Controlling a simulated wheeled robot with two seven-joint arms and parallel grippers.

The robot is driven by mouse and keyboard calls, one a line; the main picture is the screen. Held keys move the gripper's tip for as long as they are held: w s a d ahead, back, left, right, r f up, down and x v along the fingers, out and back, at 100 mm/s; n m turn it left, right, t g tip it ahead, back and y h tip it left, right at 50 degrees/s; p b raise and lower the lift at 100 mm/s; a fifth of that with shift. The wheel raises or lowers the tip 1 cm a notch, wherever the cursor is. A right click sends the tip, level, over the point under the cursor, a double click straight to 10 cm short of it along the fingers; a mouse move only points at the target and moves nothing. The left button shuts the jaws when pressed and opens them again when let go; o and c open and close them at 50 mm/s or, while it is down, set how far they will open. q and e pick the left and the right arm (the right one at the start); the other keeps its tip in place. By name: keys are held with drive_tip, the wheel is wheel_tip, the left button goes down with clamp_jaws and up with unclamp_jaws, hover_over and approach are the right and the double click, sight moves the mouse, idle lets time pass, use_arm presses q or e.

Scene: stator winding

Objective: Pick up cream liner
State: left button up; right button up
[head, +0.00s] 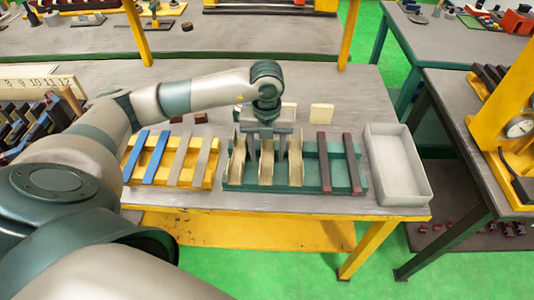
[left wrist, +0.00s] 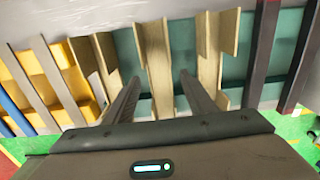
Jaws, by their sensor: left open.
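Three cream liners, long folded channel strips, lie side by side on a green rack (head: 310,174). The middle cream liner (head: 266,168) has one cream liner (head: 238,165) to its left and another (head: 295,165) to its right. My left gripper (head: 267,155) points down over the middle liner, open. In the left wrist view its two fingers (left wrist: 159,78) stand on either side of the middle liner (left wrist: 155,55), with no clear contact. Part of that liner is hidden behind the gripper in the head view. My right gripper is not in view.
Dark red strips (head: 324,165) lie on the rack's right part. A yellow rack (head: 145,160) with blue strips (head: 154,158) and grey strips stands left. An empty grey bin (head: 397,190) stands right. Small cream blocks (head: 321,113) sit behind the green rack.

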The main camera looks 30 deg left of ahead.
use_arm(q)
drive_tip(key=shift+f, duration=0.15)
drive_tip(key=shift+c, duration=0.4)
drive_tip(key=c, duration=0.8)
drive_tip(key=shift+r, duration=0.2)
